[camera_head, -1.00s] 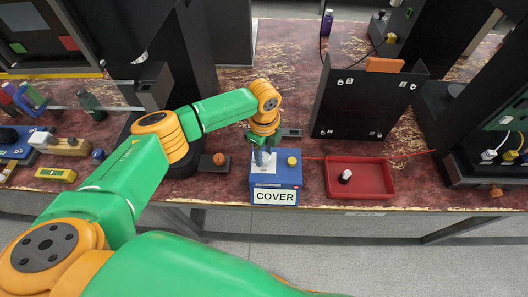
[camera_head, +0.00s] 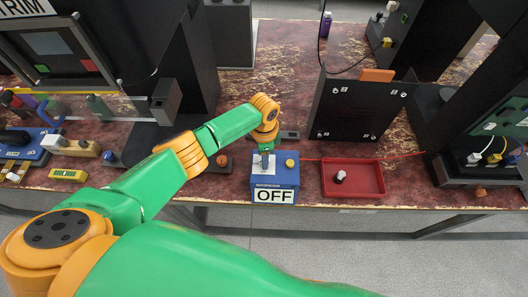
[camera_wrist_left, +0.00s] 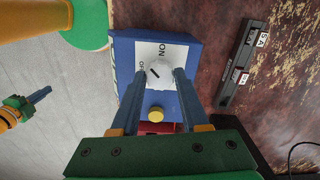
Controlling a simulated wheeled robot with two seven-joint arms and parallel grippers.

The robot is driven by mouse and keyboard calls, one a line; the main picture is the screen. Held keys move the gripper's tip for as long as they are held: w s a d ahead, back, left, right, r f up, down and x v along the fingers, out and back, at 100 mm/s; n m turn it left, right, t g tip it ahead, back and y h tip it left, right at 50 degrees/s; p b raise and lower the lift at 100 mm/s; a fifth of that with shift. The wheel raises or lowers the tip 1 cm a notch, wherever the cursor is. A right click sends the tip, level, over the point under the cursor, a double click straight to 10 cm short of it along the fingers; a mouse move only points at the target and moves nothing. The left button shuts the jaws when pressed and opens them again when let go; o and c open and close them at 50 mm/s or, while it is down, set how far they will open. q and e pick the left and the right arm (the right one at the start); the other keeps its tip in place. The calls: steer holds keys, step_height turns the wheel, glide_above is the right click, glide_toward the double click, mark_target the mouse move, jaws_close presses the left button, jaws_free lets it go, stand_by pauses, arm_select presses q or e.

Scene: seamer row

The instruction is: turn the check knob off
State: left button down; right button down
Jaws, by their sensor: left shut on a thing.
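The blue box (camera_head: 260,182) stands at the front edge of the bench, and its front sign (camera_head: 274,197) reads OFF. On its top is a white plate with ON and OFF marks. In the left wrist view the round pale check knob (camera_wrist_left: 158,71) sits on that plate, and its dark pointer line slants toward the OFF mark. My left gripper (camera_head: 265,160) reaches down over the box. Its two blue fingers (camera_wrist_left: 158,78) are shut on the knob, one on each side.
A yellow button (camera_head: 290,163) is on the box top beside the plate. A red tray (camera_head: 366,179) holding a small black and white knob-like piece lies to the right. A black upright panel (camera_head: 352,107) stands behind. A dark strip with an orange-brown button (camera_head: 222,160) is left of the box.

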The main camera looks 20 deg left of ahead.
arm_select(q)
steer(key=n+p, duration=0.1)
steer(key=n, duration=0.3)
steer(key=shift+n+p, duration=0.3)
steer(key=shift+p, duration=0.05)
steer(key=shift+n+p, duration=0.6)
steer(key=shift+n, duration=1.7)
steer(key=shift+c, duration=2.1)
jaws_free()
